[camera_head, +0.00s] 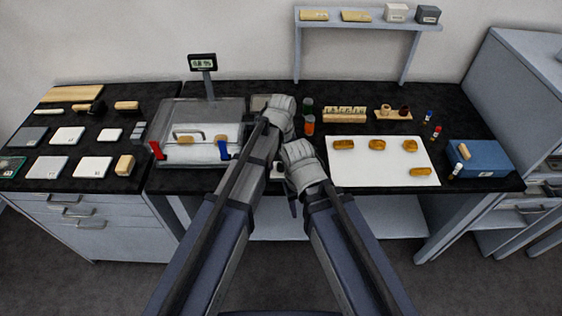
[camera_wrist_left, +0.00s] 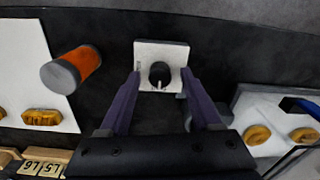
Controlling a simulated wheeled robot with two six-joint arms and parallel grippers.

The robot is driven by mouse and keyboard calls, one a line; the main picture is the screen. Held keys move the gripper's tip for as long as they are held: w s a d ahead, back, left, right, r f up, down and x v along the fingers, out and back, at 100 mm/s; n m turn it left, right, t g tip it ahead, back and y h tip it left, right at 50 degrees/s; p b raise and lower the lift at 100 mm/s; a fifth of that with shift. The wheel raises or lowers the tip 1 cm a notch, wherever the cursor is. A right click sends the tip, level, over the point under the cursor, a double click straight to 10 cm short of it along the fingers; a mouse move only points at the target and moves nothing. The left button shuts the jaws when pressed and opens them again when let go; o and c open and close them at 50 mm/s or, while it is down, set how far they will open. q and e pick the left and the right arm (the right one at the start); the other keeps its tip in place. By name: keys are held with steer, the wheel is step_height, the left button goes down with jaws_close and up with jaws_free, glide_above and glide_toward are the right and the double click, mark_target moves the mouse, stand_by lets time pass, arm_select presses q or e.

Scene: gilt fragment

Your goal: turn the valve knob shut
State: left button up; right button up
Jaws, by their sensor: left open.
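The valve knob (camera_wrist_left: 159,74) is a round black knob on a white square plate (camera_wrist_left: 146,52), seen in the left wrist view. A small pale mark shows at the knob's lower edge. My left gripper (camera_wrist_left: 162,77) is open, its two dark fingers on either side of the plate. The knob lies between the fingertips in the picture; no contact shows. In the head view, my left gripper (camera_head: 281,114) is at the middle of the bench, and the arms mostly hide the knob. My right gripper (camera_head: 302,158) is just right of it; its jaws do not show clearly.
An orange vial (camera_wrist_left: 77,66) stands near the left gripper. A white mat (camera_head: 348,178) with amber pieces lies to the right in the head view. A blue box (camera_head: 480,160) sits far right.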

mark_target(281, 164)
arm_select(q)
steer(key=shift+r, duration=0.1)
step_height(281, 164, up, 8)
steer(key=p, duration=0.8)
steer(key=shift+f, duration=0.2)
steer(key=s+a+m, duration=0.1)
steer(key=s+a, duration=0.5)
steer(key=a, duration=0.3)
steer(key=s+a+m, duration=0.1)
steer(key=s+a, duration=0.5)
steer(key=a, duration=0.3)
steer(key=s+d+m+y, duration=0.1)
steer(key=s+d+m, duration=0.2)
steer(key=d, duration=0.9)
steer(key=shift+s+m, duration=0.4)
steer(key=shift+s, duration=0.5)
steer(key=shift+r, duration=0.1)
